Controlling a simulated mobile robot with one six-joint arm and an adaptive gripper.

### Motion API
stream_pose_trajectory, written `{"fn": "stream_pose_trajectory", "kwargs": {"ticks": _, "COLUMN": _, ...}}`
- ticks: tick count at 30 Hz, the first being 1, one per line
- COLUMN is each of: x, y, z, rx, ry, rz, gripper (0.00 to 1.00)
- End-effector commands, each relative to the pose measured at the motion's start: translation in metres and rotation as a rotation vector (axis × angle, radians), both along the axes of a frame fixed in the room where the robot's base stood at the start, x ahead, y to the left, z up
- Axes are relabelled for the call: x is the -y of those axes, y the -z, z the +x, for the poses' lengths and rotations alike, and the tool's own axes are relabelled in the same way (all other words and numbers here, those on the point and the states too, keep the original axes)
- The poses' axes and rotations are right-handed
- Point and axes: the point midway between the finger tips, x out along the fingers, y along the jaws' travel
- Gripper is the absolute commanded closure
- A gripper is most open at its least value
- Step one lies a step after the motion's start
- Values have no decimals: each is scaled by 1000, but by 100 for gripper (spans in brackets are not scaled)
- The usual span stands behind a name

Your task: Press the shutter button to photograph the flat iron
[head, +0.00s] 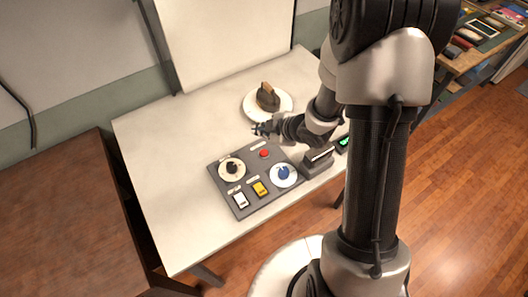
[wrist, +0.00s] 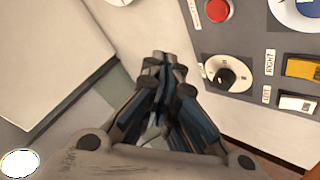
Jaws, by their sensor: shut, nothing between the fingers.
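The flat iron (head: 268,97), dark with a brown handle, stands on a round white plate (head: 252,112) near the back of the white table. A grey control panel (head: 222,168) lies in front of it. A red button (head: 264,153) sits near the panel's far edge and also shows in the wrist view (wrist: 218,10); I cannot read its label. My gripper (head: 258,130) is shut and empty, above the table between the plate and the red button. In the wrist view its closed fingertips (wrist: 160,58) are left of and below the red button.
The panel carries a black dial (head: 232,167), a blue knob (head: 284,174), a yellow switch (head: 260,189) and a white switch (head: 240,200). A dark device (head: 318,162) stands right of the panel. A white backdrop (head: 220,40) rises behind the table. The table's left side is clear.

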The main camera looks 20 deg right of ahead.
Motion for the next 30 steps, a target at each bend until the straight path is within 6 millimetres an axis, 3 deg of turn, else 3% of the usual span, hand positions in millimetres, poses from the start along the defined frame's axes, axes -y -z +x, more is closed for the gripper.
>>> {"fn": "stream_pose_trajectory", "kwargs": {"ticks": 8, "x": 0, "y": 27, "z": 0, "rx": -1, "ry": -1, "rz": 0, "gripper": 100}}
{"fn": "stream_pose_trajectory", "kwargs": {"ticks": 19, "x": 0, "y": 79, "z": 0, "rx": -1, "ry": 1, "rz": 0, "gripper": 100}}
{"fn": "stream_pose_trajectory", "kwargs": {"ticks": 30, "x": 0, "y": 86, "z": 0, "rx": 0, "ry": 1, "rz": -1, "gripper": 100}}
